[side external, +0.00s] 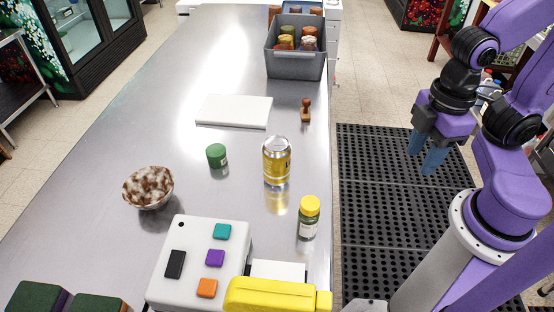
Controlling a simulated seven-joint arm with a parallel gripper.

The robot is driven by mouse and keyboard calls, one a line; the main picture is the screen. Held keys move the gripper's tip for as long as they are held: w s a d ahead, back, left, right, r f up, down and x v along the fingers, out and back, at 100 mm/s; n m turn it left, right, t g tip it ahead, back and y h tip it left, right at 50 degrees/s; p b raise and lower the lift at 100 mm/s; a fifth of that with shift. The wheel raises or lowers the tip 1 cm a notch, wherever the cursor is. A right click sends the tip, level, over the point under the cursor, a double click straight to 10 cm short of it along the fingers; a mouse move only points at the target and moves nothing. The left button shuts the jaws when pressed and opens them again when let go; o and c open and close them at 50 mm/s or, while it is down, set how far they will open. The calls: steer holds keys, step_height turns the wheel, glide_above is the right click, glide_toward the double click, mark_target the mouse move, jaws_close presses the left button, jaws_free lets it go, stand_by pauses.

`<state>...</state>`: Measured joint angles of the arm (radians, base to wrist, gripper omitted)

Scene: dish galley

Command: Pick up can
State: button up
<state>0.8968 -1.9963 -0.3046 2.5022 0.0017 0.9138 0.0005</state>
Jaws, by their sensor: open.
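A yellow and silver can (276,162) stands upright on the steel counter (230,65), near its right edge. Its reflection shows on the metal below it. My gripper (425,158) is to the right of the can, out past the counter's edge and above the black floor mat. Its two blue fingers point down and are apart, with nothing between them. The gripper does not touch the can.
A small green tin (216,156) and a yellow-capped jar (308,218) stand near the can. A bowl (148,187), a white slab (234,112), a wooden stamp (305,110), a button box (195,262) and a grey bin (295,62) also sit on the counter.

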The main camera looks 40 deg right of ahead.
stand_by(0.4)
steer(key=o, duration=1.1)
steer(key=shift+c, duration=0.2)
